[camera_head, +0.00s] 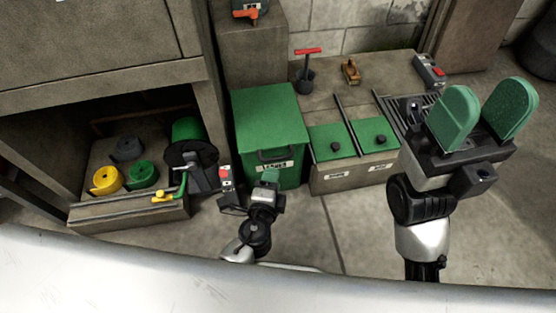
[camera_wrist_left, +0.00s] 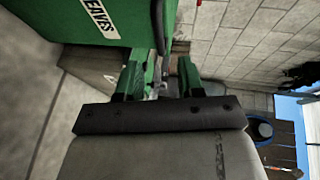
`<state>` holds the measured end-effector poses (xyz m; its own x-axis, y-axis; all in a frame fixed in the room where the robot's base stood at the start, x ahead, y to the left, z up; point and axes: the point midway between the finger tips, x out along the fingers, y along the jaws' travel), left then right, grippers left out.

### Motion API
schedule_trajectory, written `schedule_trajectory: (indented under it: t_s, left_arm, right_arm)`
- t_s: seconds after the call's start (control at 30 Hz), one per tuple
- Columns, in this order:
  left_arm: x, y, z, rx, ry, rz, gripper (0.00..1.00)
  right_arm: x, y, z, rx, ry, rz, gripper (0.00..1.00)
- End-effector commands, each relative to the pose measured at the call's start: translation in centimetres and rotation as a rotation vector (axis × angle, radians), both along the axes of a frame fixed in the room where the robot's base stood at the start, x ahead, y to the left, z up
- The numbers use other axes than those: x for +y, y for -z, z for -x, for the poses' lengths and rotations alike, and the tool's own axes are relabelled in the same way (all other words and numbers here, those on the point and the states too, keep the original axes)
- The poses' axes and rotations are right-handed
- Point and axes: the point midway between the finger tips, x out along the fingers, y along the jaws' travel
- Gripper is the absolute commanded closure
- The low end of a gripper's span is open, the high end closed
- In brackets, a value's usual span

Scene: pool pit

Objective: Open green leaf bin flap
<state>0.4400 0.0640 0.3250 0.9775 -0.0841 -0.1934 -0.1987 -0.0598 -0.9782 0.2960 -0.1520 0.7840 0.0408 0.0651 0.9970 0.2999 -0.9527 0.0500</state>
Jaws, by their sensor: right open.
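The green leaf bin (camera_head: 252,163) stands in the middle of the head view with a white label on its front. Its green flap (camera_head: 265,112) lies flat on top and looks closed. A dark handle (camera_head: 273,155) is at the flap's front edge. My left gripper (camera_head: 270,174) is in front of the bin, just below the handle. In the left wrist view the fingers of the left gripper (camera_wrist_left: 160,78) are apart, with the labelled bin front (camera_wrist_left: 75,22) at upper left. Contact with the handle cannot be told. My right gripper (camera_head: 483,112) is open and empty at the right.
A low box with two green lids (camera_head: 333,142) stands right of the bin. A red-handled plunger-like tool (camera_head: 306,75) is behind it. Left is a shelf with yellow (camera_head: 107,180) and green rolls and a hose reel (camera_head: 190,152). The floor in front is partly free.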

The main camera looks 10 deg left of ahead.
Motion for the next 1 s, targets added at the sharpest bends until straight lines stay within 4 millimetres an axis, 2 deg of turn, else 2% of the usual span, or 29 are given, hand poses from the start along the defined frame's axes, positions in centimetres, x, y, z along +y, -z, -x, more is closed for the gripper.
schedule_trajectory:
  t_s: [0.2, 0.4, 0.6, 0.83, 1.0]
  left_arm:
    - [-0.4, 1.0, -4.4, -0.001, -0.001, 0.002, 0.62]
    - [-0.6, 1.5, -7.1, 0.001, -0.001, 0.002, 0.62]
    - [-0.7, 1.7, -8.1, 0.002, 0.000, 0.002, 0.62]
    - [-0.7, 1.7, -8.1, 0.002, 0.000, 0.002, 0.62]
    - [-0.7, 1.7, -8.1, 0.002, 0.000, 0.002, 0.87]
  right_arm:
    - [0.1, -0.1, -0.1, -0.020, 0.002, 0.002, 0.49]
    - [0.1, -0.4, -0.1, -0.039, 0.002, 0.004, 0.49]
    - [0.2, -0.6, -0.2, -0.042, 0.003, 0.007, 0.49]
    - [0.2, -0.7, -0.2, -0.041, 0.003, 0.007, 0.49]
    - [0.2, -0.7, -0.2, -0.042, 0.003, 0.007, 0.49]
